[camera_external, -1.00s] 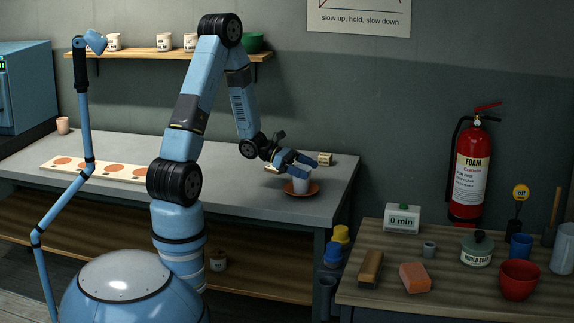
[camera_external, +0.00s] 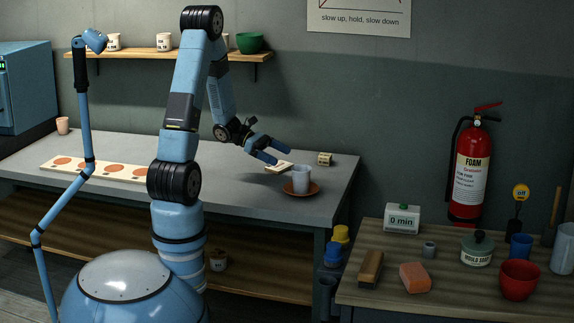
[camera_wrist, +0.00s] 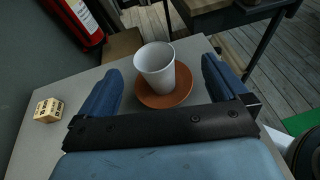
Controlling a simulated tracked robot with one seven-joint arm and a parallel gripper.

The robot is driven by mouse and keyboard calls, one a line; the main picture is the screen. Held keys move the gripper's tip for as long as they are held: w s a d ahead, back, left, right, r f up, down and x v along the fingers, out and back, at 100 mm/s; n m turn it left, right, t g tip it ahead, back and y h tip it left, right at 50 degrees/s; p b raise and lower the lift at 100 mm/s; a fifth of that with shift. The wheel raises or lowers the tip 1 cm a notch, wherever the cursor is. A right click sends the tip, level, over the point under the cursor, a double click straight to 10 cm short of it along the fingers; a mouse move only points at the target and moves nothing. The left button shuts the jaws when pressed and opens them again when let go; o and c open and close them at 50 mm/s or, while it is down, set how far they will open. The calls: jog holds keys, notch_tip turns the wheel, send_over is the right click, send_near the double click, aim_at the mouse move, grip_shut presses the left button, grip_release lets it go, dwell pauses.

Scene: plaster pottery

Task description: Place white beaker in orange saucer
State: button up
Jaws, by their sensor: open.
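The white beaker (camera_external: 301,179) stands upright in the orange saucer (camera_external: 288,190) near the right end of the grey bench. In the wrist view the beaker (camera_wrist: 156,66) stands inside the rim of the saucer (camera_wrist: 178,99), a little toward its far left side. My gripper (camera_external: 283,154) is open and empty, to the left of the beaker and apart from it. In the wrist view its two blue fingers (camera_wrist: 163,85) are spread wide, with the beaker and saucer visible beyond and between them.
A small cream labelled block (camera_external: 325,159) lies behind the saucer; it also shows in the wrist view (camera_wrist: 48,110). A white strip with orange discs (camera_external: 97,168) lies at left. The bench middle (camera_external: 215,165) is clear.

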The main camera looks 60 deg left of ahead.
jog(key=s+d+r+m+g+y, duration=0.4)
jog(key=s+d+r+m+g, duration=0.3)
jog(key=s+d+r+m, duration=0.4)
jog(key=s+d+r+m+t+y, duration=0.2)
jog(key=s+r+m+t+y, duration=0.2)
jog(key=s+r+m+y, duration=0.3)
notch_tip(320, 180, up, 3)
jog(key=m, duration=0.7)
jog(key=shift+s, duration=0.25)
